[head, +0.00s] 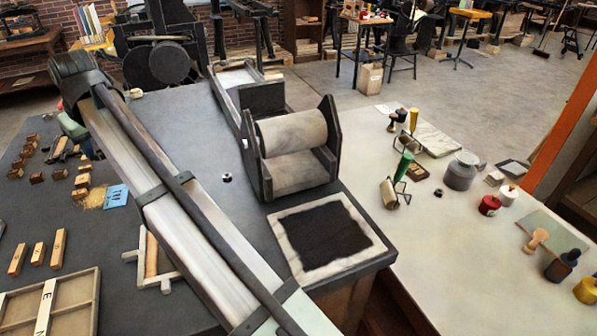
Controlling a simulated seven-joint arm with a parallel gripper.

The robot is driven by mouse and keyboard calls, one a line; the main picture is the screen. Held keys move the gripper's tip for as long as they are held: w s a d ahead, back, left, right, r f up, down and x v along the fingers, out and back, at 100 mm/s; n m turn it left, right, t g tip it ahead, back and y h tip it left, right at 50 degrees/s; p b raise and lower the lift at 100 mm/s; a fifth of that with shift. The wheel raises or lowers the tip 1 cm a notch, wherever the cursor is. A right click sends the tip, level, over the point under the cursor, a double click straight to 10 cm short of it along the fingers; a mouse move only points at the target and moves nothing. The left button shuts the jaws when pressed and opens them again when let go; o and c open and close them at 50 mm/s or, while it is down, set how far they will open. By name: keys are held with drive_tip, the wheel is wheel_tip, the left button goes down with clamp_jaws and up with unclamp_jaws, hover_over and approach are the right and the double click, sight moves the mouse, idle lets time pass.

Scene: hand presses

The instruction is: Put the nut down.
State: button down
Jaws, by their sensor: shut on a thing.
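My arm runs from the bottom middle to the upper left and hides a strip of the dark bench (180,110). I cannot make out my gripper's jaws or anything between them; the far end of the arm covers that area. A small dark round piece with a pale centre (227,177) lies on the bench right of my arm. It is too small to tell whether it is a nut.
A roller press (292,133) stands on the bench, with a white-bordered black slab (325,240) before it. Wooden blocks (38,253) and a compartment tray (92,310) lie at left. The pale table (440,250) at right holds rollers and jars. Bare bench surrounds the dark piece.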

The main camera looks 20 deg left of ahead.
drive_tip(key=w+d+m+t, duration=0.15)
drive_tip(key=w+d, duration=0.25)
drive_tip(key=w, duration=0.6)
drive_tip(key=w+d+m, duration=0.2)
drive_tip(key=w+d, duration=0.2)
drive_tip(key=w, duration=0.6)
drive_tip(key=m+t+h, duration=0.2)
drive_tip(key=m+h, duration=0.2)
drive_tip(key=m, duration=0.6)
hover_over(378, 163)
drive_tip(key=s, duration=0.2)
drive_tip(key=shift+w+d+f, duration=0.1)
drive_tip(key=shift+f, duration=7.6)
drive_tip(key=shift+w+d+f, duration=0.1)
drive_tip(key=shift+f, duration=7.55)
drive_tip(key=shift+f, duration=0.15)
drive_tip(key=c, duration=0.9)
unclamp_jaws()
drive_tip(key=shift+o, duration=0.2)
